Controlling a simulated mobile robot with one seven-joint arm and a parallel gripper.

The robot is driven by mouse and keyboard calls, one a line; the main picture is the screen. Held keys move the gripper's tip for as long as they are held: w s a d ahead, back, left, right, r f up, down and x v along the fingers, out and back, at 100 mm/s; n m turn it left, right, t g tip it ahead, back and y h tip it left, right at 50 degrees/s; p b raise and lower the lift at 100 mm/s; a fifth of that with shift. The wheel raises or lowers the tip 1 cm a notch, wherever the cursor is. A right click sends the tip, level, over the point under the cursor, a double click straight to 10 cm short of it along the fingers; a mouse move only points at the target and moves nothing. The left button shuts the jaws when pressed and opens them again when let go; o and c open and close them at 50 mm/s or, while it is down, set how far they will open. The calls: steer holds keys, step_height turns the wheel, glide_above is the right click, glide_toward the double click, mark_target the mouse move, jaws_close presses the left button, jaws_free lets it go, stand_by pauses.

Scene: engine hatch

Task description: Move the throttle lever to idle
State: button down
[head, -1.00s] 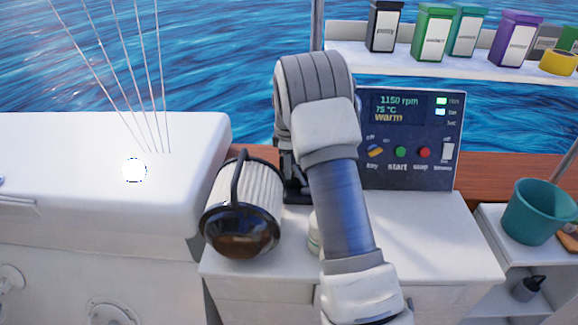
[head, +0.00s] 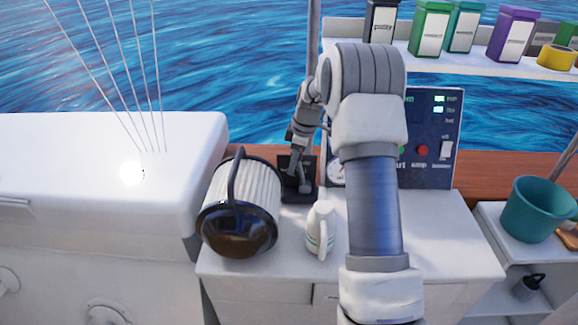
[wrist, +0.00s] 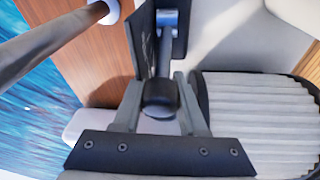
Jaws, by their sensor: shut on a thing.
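The throttle lever shows in the wrist view as a grey shaft with a dark rounded knob (wrist: 160,97), rising from a dark upright housing (wrist: 145,45). My gripper (wrist: 161,112) has a finger on each side of the knob and is shut on it. In the head view my gripper (head: 298,150) is at the dark lever housing (head: 292,193), behind the ribbed filter. The lever is small there and its exact angle is hard to tell.
A ribbed filter (head: 243,197) stands close left of the lever. The control panel (head: 432,135) is partly behind my arm. A teal bucket (head: 540,210) is at the right, and containers line the shelf (head: 470,68).

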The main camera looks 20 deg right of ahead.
steer(key=shift+s+d+r+t+y+b, duration=0.15)
steer(key=shift+d+t+y+b, duration=0.1)
steer(key=shift+d+y+b, duration=0.25)
steer(key=shift+s+d+t+y+b, duration=0.15)
steer(key=shift+d+t+y+b, duration=0.1)
steer(key=shift+d+y+b, duration=0.2)
steer(key=shift+d+r+y, duration=0.2)
steer(key=shift+y, duration=0.05)
steer(key=shift+c, duration=2.4)
jaws_free()
steer(key=shift+s, duration=0.1)
steer(key=v, duration=0.3)
steer(key=s+d, duration=0.7)
steer(key=d, duration=0.2)
steer(key=shift+s+d, duration=0.25)
